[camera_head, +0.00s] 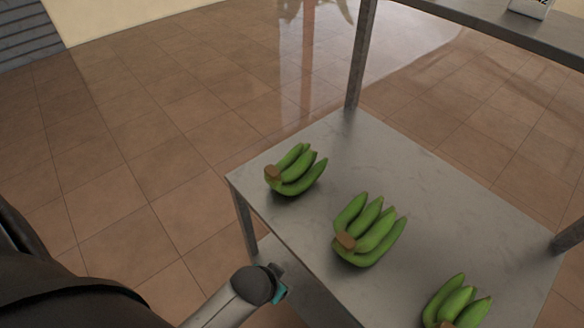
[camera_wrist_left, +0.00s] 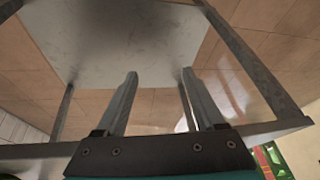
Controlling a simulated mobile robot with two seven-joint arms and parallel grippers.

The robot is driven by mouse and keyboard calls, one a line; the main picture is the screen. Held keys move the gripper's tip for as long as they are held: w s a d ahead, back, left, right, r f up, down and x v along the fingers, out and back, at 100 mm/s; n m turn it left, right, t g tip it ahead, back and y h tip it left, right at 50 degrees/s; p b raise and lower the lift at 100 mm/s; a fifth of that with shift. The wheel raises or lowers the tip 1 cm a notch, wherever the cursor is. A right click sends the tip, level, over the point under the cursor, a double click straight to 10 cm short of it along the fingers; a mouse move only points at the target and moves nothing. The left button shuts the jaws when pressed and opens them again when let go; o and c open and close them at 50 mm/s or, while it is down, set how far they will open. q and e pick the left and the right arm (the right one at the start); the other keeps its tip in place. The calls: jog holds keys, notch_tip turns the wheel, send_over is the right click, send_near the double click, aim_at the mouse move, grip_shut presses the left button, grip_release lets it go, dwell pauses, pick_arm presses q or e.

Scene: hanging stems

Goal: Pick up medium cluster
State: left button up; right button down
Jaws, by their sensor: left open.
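Three green banana clusters lie apart on a grey metal table. The left cluster (camera_head: 296,171) is near the table's left edge and looks smaller than the middle cluster (camera_head: 369,231). The right cluster (camera_head: 458,303) is cut off by the bottom edge of the head view, so I cannot tell its full size. My left gripper (camera_wrist_left: 160,78) is open and empty in the left wrist view, its two fingers spread apart. In the head view my left arm comes in low, left of the table, but its fingers are not visible. My right gripper is not in view.
The metal table (camera_head: 310,220) has corner posts and an upper shelf (camera_head: 480,25) at the top right. The wrist view shows a metal panel (camera_wrist_left: 135,45) and posts around the fingers. Open tiled floor (camera_head: 150,140) lies left of the table.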

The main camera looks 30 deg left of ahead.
pick_arm(q)
jog(key=w+d+r+m+t+h, duration=0.15)
jog(key=w+r+t, duration=0.45)
jog(key=w+r, duration=0.7)
jog(key=w+d+r+m+t+h, duration=0.15)
jog(key=w+r+t, duration=0.55)
jog(key=r, duration=0.9)
jog(key=w+d+r+m+h, duration=0.3)
jog(key=d+r+m+h, duration=0.55)
jog(key=r, duration=0.25)
jog(key=s+d+m+g+h, duration=0.4)
jog(key=d+m+g+h, duration=0.2)
jog(key=m+g, duration=0.35)
jog(key=g+y+p, duration=0.1)
jog(key=g+y, duration=0.7)
jog(key=y, duration=0.9)
send_over(272, 171)
notch_tip(272, 171, down, 8)
jog(key=shift+n, duration=0.3)
jog(key=f, duration=0.8)
jog(key=shift+a+f+b, duration=0.2)
jog(key=shift+f+b, duration=0.15)
jog(key=shift+f, duration=0.05)
jog(key=shift+t, duration=0.25)
jog(key=shift+d+f, duration=0.15)
jog(key=shift+f, duration=2.95)
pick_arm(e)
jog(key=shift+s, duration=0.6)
